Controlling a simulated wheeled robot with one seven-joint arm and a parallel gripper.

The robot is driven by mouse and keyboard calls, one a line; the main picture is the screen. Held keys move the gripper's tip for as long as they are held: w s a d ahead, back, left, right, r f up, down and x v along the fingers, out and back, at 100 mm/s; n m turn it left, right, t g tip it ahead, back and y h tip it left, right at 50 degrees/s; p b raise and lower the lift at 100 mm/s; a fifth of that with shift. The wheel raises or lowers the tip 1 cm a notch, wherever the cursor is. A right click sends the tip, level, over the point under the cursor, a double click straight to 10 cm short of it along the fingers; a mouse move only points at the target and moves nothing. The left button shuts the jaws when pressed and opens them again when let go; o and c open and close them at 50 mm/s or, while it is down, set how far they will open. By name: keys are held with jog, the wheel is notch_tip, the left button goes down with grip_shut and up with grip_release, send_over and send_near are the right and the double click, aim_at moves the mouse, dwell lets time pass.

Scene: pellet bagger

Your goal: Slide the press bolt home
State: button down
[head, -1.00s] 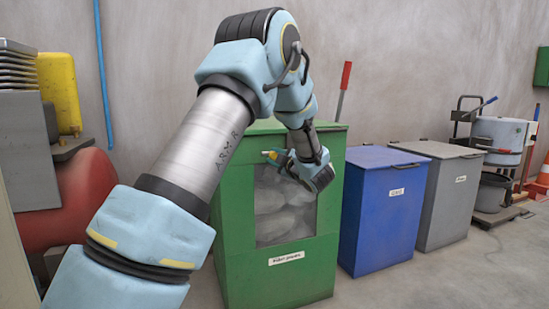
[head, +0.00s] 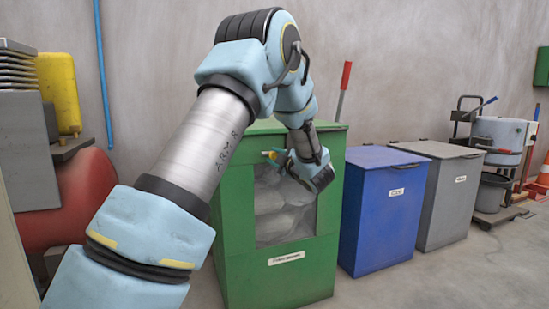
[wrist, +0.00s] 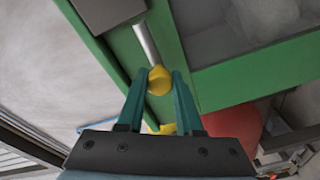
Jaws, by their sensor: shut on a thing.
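The press is a green box (head: 285,282) with a window in its front and pale bags inside. The press bolt is a silver rod (wrist: 146,42) with a yellow knob (wrist: 159,80), lying along the green frame in the wrist view. My gripper (wrist: 157,82) is shut on the yellow knob, with one teal finger on each side.
A red-tipped lever (head: 344,86) stands up behind the green box. A blue bin (head: 385,220) and a grey bin (head: 446,205) stand to the right. A red tank (head: 85,195) is at the left. Open floor lies in front of the bins.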

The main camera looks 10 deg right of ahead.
dwell(0.3)
jog(key=shift+w+d+p, duration=0.15)
jog(key=shift+d+p, duration=0.1)
jog(key=shift+d, duration=1)
jog(key=shift+w+d+p, duration=0.15)
jog(key=shift+d+p, duration=0.05)
jog(key=shift+d, duration=1.05)
jog(key=c, duration=0.6)
grip_release()
jog(key=shift+o, duration=0.2)
jog(key=p+v, duration=0.1)
jog(key=v, duration=0.9)
jog(key=shift+s, duration=0.4)
